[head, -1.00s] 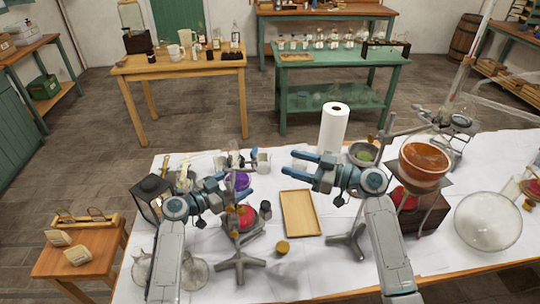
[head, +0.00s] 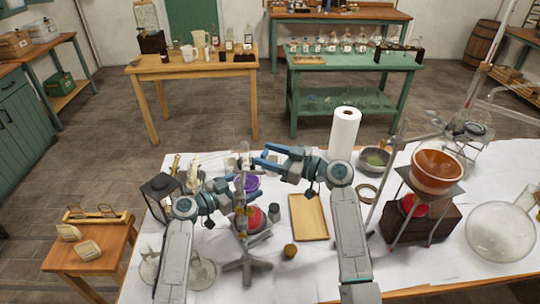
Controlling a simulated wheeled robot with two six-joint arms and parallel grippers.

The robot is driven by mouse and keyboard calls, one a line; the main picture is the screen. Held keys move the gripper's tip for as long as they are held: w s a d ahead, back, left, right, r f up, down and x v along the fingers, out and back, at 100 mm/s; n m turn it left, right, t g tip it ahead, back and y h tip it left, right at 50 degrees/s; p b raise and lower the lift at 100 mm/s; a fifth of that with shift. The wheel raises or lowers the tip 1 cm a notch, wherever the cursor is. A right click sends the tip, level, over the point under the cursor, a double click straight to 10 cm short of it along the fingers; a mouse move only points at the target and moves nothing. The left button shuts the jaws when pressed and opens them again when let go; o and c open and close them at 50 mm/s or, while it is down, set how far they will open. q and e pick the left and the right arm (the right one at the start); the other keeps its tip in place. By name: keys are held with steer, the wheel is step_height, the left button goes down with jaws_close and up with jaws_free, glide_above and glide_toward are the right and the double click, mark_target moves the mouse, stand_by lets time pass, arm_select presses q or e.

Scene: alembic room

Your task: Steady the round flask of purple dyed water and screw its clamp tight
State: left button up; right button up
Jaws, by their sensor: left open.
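The round flask of purple dyed water (head: 250,183) is on a metal stand (head: 246,264) on the white-covered table, partly hidden by the rod and my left gripper. A red bulb (head: 254,218) sits below it, in the lower part of the stand. The clamp and its screw are too small and too covered to make out. My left gripper (head: 235,194) is open, at the left side of the flask; I cannot tell whether it touches the glass. My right gripper (head: 264,156) points left, its fingers apart and empty, above and slightly right of the flask.
A wooden tray (head: 309,218) lies right of the stand, with a small brown stopper (head: 290,251) near it. A paper roll (head: 344,134) stands behind. A copper bowl (head: 437,170) on a tripod and a large clear flask (head: 500,231) are at right. A dark lantern (head: 160,193) is at left.

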steer(key=c, duration=0.9)
steer(key=shift+s+a+m+t+h, duration=0.1)
steer(key=shift+s+m+t+h, duration=0.05)
steer(key=shift+m+t+h, duration=1.35)
steer(key=shift+m+t, duration=0.1)
steer(key=shift+t, duration=0.4)
steer(key=o, duration=1)
steer(key=v, duration=1.2)
